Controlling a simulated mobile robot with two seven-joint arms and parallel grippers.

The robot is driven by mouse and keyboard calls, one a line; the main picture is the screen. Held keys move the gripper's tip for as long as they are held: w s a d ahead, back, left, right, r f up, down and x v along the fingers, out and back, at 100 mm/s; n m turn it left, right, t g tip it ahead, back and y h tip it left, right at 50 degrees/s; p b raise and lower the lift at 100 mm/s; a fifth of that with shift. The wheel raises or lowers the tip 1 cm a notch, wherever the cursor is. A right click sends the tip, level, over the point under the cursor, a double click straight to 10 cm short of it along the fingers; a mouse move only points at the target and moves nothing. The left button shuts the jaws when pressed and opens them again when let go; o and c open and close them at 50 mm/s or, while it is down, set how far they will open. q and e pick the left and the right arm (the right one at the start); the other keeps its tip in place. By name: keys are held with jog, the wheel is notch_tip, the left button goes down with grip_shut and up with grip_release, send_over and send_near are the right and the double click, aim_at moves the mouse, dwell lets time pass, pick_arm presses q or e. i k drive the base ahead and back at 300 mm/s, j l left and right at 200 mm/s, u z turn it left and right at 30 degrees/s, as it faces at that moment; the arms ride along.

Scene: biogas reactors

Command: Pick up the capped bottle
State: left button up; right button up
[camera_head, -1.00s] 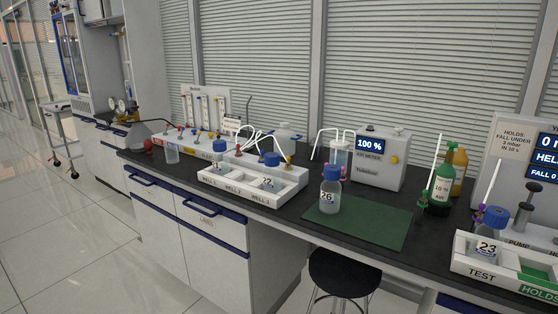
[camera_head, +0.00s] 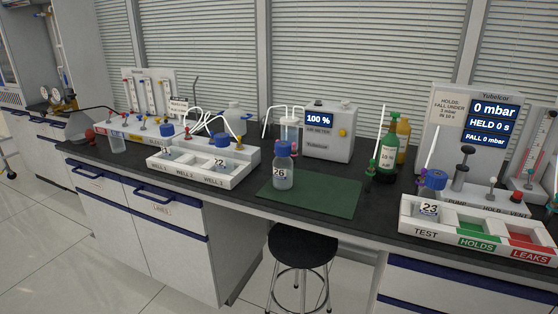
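Several blue-capped bottles stand on the black bench. Bottle 26 (camera_head: 283,168) stands upright on the green mat (camera_head: 325,195). Bottle 23 (camera_head: 430,196) stands in the TEST compartment of the white tray (camera_head: 408,226) at the right. Bottle 22 (camera_head: 221,160) is in the white three-well tray (camera_head: 196,177), in its right part. Neither of my grippers shows in the view.
A black stool (camera_head: 303,247) stands before the bench. An air meter (camera_head: 330,130) reads 100 %. Green (camera_head: 389,153) and amber (camera_head: 403,138) bottles stand right of it. A pressure panel (camera_head: 490,125) reads 0 mbar. HOLDS and LEAKS compartments look empty. The mat's right part is clear.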

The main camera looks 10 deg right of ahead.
aim_at(282, 167)
jog(key=j+z, duration=0.1)
jog(key=z, duration=0.8)
jog(key=i+j+z, duration=0.1)
jog(key=j+z, duration=0.55)
jog(key=z, duration=0.15)
jog(key=j+z, duration=0.35)
jog(key=j, duration=0.4)
jog(key=k, duration=0.05)
